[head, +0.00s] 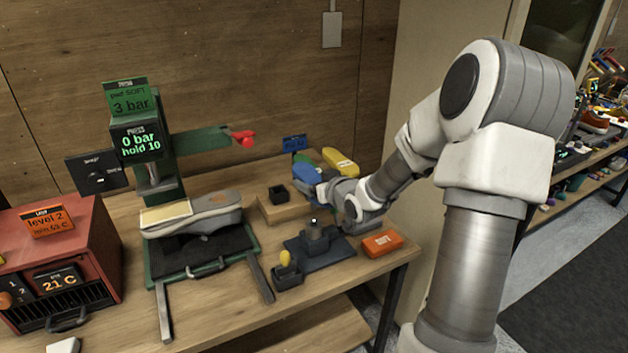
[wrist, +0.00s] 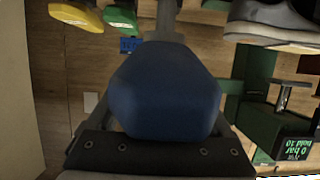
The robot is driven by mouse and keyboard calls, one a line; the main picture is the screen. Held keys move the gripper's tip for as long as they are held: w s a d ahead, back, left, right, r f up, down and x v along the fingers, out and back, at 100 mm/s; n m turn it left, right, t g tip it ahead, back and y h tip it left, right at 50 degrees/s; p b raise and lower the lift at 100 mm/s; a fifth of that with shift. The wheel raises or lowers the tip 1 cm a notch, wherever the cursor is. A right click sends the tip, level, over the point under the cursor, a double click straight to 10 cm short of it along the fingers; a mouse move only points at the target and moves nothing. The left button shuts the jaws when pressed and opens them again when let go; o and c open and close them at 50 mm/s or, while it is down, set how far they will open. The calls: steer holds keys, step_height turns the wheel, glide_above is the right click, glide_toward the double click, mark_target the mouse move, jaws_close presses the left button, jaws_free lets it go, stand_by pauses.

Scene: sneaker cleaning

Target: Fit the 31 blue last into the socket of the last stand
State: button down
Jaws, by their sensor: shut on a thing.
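A blue last (head: 307,173) is in my gripper (head: 321,184), held above the right part of the bench. In the wrist view the blue last (wrist: 165,92) fills the middle, close against the dark gripper body; its number cannot be read. A dark base plate with a grey upright post (head: 316,237) stands below and in front of the gripper, apart from the last. A black square open holder (head: 279,194) sits on a wooden block just left of the last. I cannot tell for certain which of these is the last stand.
A yellow last (head: 341,161) lies behind the gripper; a green one (wrist: 121,18) is beside it in the wrist view. A green press (head: 160,165) with a grey shoe (head: 205,213) stands left. A red heater (head: 60,265) is far left. An orange box (head: 382,243) lies near the right edge.

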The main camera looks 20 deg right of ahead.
mark_target(316, 209)
steer(key=shift+f+b, duration=1.35)
steer(key=shift+f, duration=0.5)
steer(key=shift+f+b, duration=2.1)
steer(key=shift+f, duration=0.3)
jaws_free()
steer(key=v, duration=1.7)
steer(key=shift+s+p, duration=0.15)
steer(key=shift+p, duration=0.25)
steer(key=shift+r, duration=0.1)
